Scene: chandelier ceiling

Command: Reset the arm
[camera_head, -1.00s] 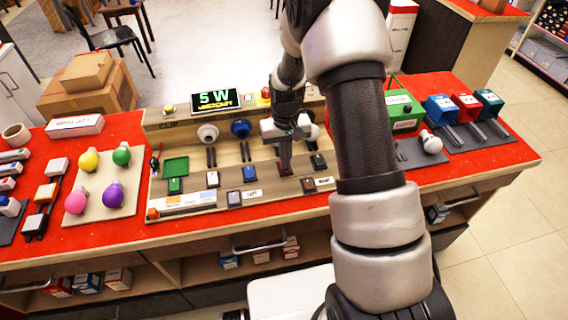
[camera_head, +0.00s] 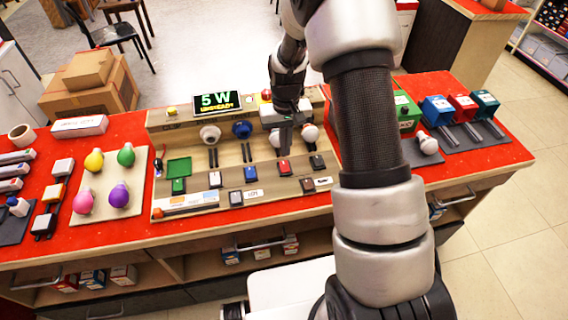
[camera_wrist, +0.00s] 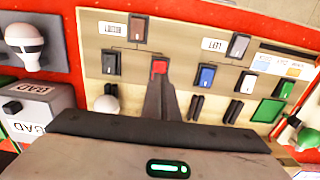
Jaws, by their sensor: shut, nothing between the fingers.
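My gripper (camera_head: 286,140) is shut and empty, hanging over the right half of the wooden test board. In the wrist view its closed fingertips (camera_wrist: 158,84) point at the red switch (camera_wrist: 159,66); whether they touch it I cannot tell. In the head view the red switch (camera_head: 284,167) shows just below the fingertips. My arm comes in from the lower right and covers part of the red counter right of the board.
The board (camera_head: 160,140) carries a lit display (camera_head: 217,103), bulbs and several switches. Coloured bulbs lie on a pad (camera_head: 138,160) at left. Blue, red and teal boxes (camera_head: 463,106) and a loose bulb (camera_head: 428,142) are at right. Aisle floor lies beyond.

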